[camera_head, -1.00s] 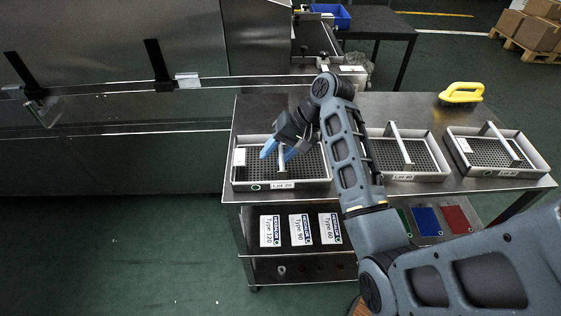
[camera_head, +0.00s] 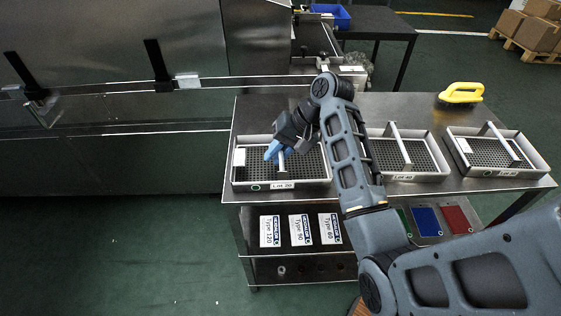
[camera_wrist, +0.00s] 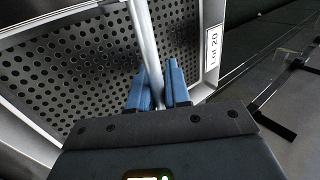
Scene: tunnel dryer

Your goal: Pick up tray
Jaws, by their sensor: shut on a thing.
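The tray labelled Lot 20 (camera_head: 310,177) lies on the left part of the steel table. It has a perforated base, a pale rim and a bar handle across its middle. My gripper (camera_head: 277,154), with blue fingers, is shut on the handle. In the wrist view my gripper (camera_wrist: 158,88) has one finger on each side of the handle bar (camera_wrist: 147,45), above the perforated base (camera_wrist: 75,65) of the tray. The tray still appears to rest flat on the table. My arm hides part of the tray's right side in the head view.
Two similar trays stand to the right, one in the middle (camera_head: 416,177) and one at the far right (camera_head: 500,172). A yellow-handled brush (camera_head: 461,93) lies at the table's back. The steel dryer (camera_head: 110,100) stands to the left. Label cards (camera_head: 300,229) lie on the shelf below.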

